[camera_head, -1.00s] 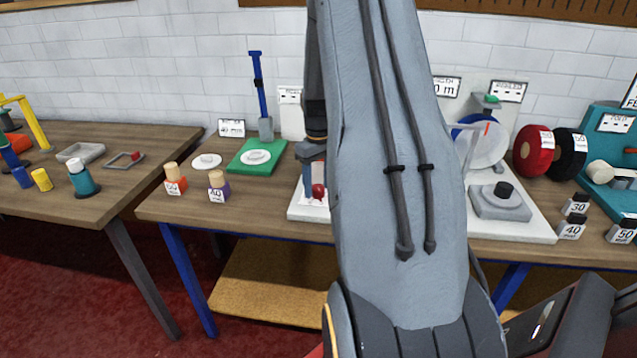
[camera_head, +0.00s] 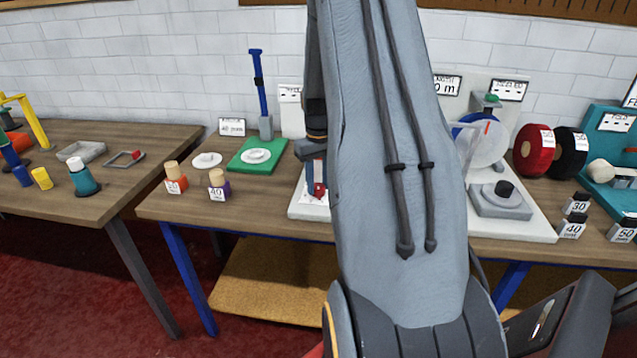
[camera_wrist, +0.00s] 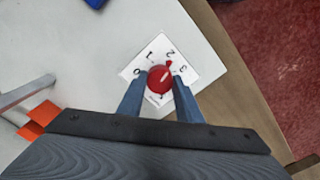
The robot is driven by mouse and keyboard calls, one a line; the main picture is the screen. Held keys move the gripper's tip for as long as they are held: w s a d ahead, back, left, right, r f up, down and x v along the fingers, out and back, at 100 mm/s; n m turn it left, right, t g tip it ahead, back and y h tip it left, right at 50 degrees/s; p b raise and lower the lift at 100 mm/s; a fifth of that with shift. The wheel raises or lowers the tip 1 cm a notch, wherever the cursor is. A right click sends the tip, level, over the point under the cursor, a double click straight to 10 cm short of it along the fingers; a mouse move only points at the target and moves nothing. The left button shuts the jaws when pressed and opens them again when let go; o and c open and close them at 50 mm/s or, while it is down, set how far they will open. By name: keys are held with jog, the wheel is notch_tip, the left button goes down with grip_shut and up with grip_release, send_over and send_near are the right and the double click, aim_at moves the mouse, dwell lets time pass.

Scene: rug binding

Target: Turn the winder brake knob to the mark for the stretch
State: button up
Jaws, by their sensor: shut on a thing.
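The winder brake knob (camera_wrist: 160,78) is red and round, on a white dial card with printed numbers (camera_wrist: 161,55). A small red pointer on it points between the 2 and the 3, nearer the 2. My gripper (camera_wrist: 160,85) is shut on the knob, one blue-grey finger on either side. In the head view the red knob (camera_head: 319,188) sits at the left end of the winder's white base (camera_head: 302,212), which my arm partly hides. The clear-fronted reel (camera_head: 485,140) shows right of my arm. A sign behind is partly hidden by my arm.
Red (camera_head: 533,150) and black (camera_head: 567,153) rolls, a teal machine (camera_head: 612,150) and labelled blocks stand right. The left table (camera_head: 115,185) holds more parts.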

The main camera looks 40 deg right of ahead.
aim_at(318, 186)
jog(key=m, duration=0.4)
jog(key=shift+m, duration=1.8)
jog(key=o, duration=1)
jog(key=shift+o, duration=0.2)
jog(key=shift+r+b, duration=1.2)
jog(key=shift+r, duration=2.75)
